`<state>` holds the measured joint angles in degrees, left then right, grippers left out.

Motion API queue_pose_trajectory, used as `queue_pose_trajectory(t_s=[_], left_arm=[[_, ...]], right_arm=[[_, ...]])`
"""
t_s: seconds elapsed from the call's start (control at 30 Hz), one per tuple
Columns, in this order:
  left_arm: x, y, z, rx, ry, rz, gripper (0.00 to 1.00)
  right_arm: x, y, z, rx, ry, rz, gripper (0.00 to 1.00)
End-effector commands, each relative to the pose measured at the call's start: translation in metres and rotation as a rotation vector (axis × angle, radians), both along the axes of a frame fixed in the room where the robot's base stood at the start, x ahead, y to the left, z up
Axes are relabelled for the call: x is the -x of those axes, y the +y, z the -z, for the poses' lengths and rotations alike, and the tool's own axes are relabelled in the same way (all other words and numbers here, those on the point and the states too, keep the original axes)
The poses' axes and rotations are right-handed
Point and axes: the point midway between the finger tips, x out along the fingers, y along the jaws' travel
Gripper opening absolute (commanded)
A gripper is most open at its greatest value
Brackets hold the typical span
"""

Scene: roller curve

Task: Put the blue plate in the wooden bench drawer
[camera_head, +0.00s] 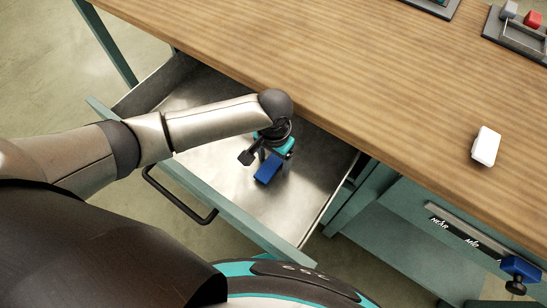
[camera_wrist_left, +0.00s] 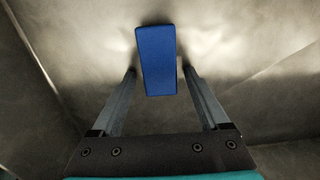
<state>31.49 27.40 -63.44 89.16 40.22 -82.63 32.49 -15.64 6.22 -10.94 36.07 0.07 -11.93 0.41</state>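The blue plate (camera_head: 267,169) is a small blue block inside the open drawer (camera_head: 230,205) of the wooden-topped bench. In the left wrist view the blue plate (camera_wrist_left: 156,60) is at the upper middle, seemingly at the drawer's metal floor; exact contact is hard to tell. My left gripper (camera_head: 262,160) reaches down into the drawer over the plate. In the wrist view its two fingers (camera_wrist_left: 159,72) are spread, with a narrow gap on each side of the plate. My right gripper is not in view.
The wooden bench top (camera_head: 350,80) lies above the drawer, with a white block (camera_head: 486,146) near its front edge. Grey trays (camera_head: 510,32) stand at the back right. A labelled rail (camera_head: 465,230) and a blue piece (camera_head: 520,268) are at lower right. The drawer floor is otherwise mostly clear.

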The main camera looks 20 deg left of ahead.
Motion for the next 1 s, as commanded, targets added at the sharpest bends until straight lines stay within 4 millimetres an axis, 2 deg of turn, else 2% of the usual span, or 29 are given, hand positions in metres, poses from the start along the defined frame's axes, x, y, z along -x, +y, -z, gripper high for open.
queue_pose_trajectory(t_s=[0.23, 0.33, 0.57, 0.8, 1.0], left_arm=[[0.000, 0.000, -0.001, 0.000, 0.000, 0.000, 0.79], [0.000, 0.000, -0.008, 0.001, -0.001, 0.000, 0.79], [-0.001, 0.000, -0.055, 0.002, -0.003, 0.001, 0.79], [-0.001, -0.001, -0.103, 0.002, -0.002, 0.000, 0.79], [0.000, 0.000, -0.121, 0.001, 0.000, 0.000, 0.79]], right_arm=[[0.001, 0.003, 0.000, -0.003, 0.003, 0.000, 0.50], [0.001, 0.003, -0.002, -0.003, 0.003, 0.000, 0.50], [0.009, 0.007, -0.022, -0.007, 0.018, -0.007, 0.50], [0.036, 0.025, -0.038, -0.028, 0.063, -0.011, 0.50], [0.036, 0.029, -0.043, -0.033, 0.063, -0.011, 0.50]])
